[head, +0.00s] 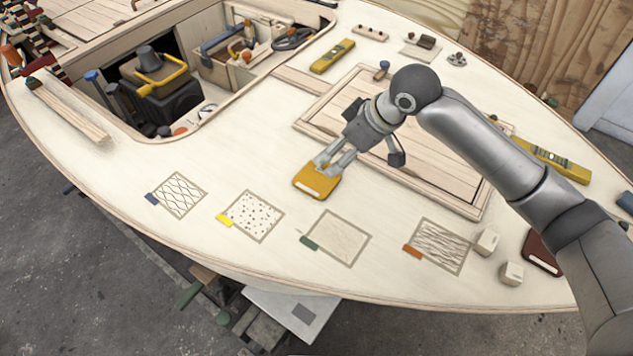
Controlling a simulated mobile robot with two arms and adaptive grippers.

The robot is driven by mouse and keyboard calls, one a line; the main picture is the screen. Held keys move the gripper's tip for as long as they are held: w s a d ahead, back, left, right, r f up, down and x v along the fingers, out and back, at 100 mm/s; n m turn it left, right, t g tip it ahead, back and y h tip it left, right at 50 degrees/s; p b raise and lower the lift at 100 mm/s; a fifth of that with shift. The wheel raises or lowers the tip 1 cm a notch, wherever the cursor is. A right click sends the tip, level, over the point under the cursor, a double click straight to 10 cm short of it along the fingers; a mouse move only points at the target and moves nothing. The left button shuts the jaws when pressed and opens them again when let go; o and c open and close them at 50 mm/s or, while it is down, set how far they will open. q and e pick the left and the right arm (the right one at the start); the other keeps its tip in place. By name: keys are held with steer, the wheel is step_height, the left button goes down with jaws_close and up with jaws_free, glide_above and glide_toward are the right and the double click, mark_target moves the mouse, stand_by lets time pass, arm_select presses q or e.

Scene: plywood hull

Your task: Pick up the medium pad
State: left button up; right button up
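A yellow-orange pad (314,184) with a pale label strip lies on the plywood deck, just in front of the framed hatch. My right gripper (329,161) reaches down from the right with its fingertips at the pad's far edge, overlapping it in the picture. I cannot tell whether the fingers are closed on it or only beside it. A dark red pad (541,254) with a pale strip lies at the far right, partly hidden by my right arm. No writing on either pad is readable. My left gripper is not in view.
Patterned squares with blue (179,195), yellow (253,216), green (336,237) and orange (438,246) tabs line the near deck. Two pale blocks (487,242) stand at right. An open cockpit (150,85) with tools lies left; a yellow level (333,57) lies behind.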

step_height(320, 180, down, 2)
steer(key=b, duration=0.1)
glide_toward(315, 177)
steer(key=shift+w+a+f, duration=0.45)
steer(key=shift+w+a, duration=0.1)
steer(key=shift+p+x, duration=0.45)
steer(key=shift+x, duration=2.15)
steer(key=shift+s+d+f, duration=0.1)
steer(key=shift+s+d, duration=0.05)
steer(key=shift+s, duration=0.05)
steer(key=c, duration=1.1)
steer(key=shift+s+f, duration=0.1)
steer(key=c, duration=0.4)
